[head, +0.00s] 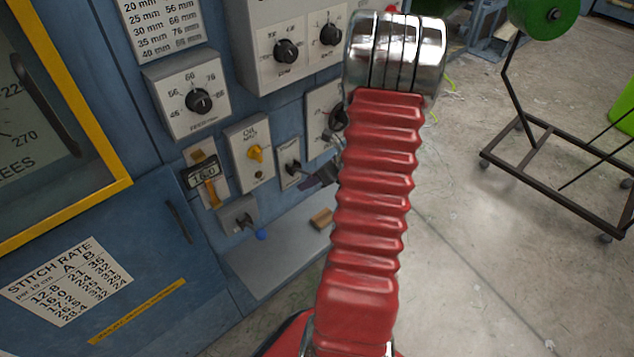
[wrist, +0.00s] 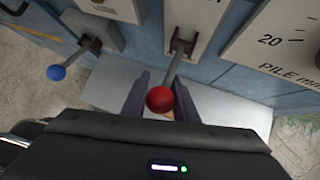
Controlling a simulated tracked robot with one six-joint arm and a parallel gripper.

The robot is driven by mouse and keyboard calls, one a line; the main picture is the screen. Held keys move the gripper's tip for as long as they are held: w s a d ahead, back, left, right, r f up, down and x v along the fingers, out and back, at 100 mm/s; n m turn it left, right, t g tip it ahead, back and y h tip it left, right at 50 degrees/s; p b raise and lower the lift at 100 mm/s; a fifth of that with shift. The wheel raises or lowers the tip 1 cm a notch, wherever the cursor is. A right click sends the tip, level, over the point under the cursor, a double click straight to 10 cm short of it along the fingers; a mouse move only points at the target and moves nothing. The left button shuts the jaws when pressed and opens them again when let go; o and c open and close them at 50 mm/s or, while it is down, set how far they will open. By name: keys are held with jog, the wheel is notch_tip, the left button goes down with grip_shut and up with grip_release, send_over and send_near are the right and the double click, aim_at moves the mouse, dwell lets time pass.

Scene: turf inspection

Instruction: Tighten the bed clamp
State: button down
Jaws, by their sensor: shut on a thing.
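In the wrist view, a lever with a red ball knob (wrist: 160,99) rises from a slotted pale plate (wrist: 184,34) on the blue machine front. My gripper (wrist: 162,78) has one dark finger on each side of this lever and is shut on it by the knob. In the head view, my gripper (head: 322,177) is at the lever's plate (head: 289,163), and the arm's red sleeve partly hides the area. A second lever with a blue ball knob (wrist: 57,72) is to the left, apart from my gripper. I can read no label naming the bed clamp.
A wheeled frame (head: 560,180) stands right; the floor between is clear.

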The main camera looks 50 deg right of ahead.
jog(key=shift+w+r, duration=0.35)
jog(key=shift+r, duration=0.45)
jog(key=c, duration=1.4)
grip_release()
jog(key=shift+c, duration=0.2)
jog(key=shift+s, duration=0.1)
jog(key=v, duration=1.3)
jog(key=shift+s+r, duration=0.2)
jog(key=shift+d, duration=0.1)
